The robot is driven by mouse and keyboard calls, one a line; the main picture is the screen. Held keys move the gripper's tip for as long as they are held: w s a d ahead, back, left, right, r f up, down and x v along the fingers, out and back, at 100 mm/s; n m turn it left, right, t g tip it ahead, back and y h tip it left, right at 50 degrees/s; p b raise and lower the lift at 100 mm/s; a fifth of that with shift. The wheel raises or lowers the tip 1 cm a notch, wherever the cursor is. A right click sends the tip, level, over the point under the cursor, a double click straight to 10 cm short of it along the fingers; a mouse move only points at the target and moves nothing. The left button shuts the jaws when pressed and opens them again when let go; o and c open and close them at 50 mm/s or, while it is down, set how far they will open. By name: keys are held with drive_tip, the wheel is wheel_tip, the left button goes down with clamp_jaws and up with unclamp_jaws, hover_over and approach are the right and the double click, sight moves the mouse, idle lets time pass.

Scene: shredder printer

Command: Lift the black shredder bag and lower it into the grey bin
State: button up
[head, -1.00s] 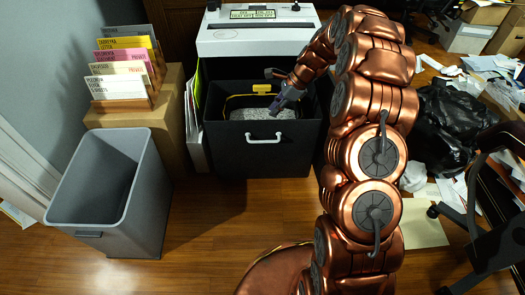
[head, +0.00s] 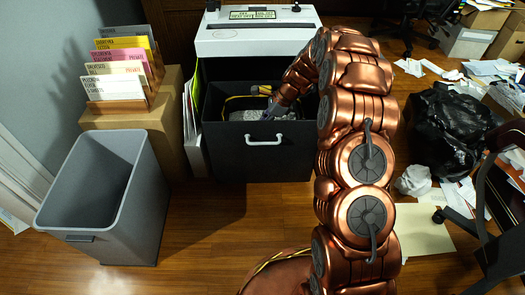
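The black shredder bag (head: 236,104) sits inside the open black shredder drawer (head: 262,165), with a yellow band along its rim and pale shredded paper in it. My copper arm reaches over from the right, and my gripper (head: 272,107) is at the bag's mouth, low over the paper. Its fingers are small and dark, so I cannot tell whether they are open or touching the bag. The grey bin (head: 125,225) stands empty on the floor at the left, apart from the drawer.
The white shredder top (head: 257,40) is behind the drawer. A cardboard box (head: 150,125) with a folder rack stands behind the bin. Another black bag (head: 450,125), loose papers and a chair are at the right. Floor between bin and drawer is clear.

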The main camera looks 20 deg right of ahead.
clamp_jaws()
idle(0.3)
drive_tip(key=shift+r, duration=0.3)
idle(0.4)
drive_tip(key=shift+r+p, duration=1.95)
drive_tip(key=shift+r, duration=2.8)
wheel_tip(320, 180, up, 9)
drive_tip(key=p, duration=0.8)
drive_tip(key=shift+r, duration=0.15)
wheel_tip(320, 180, up, 9)
drive_tip(key=p, duration=0.7)
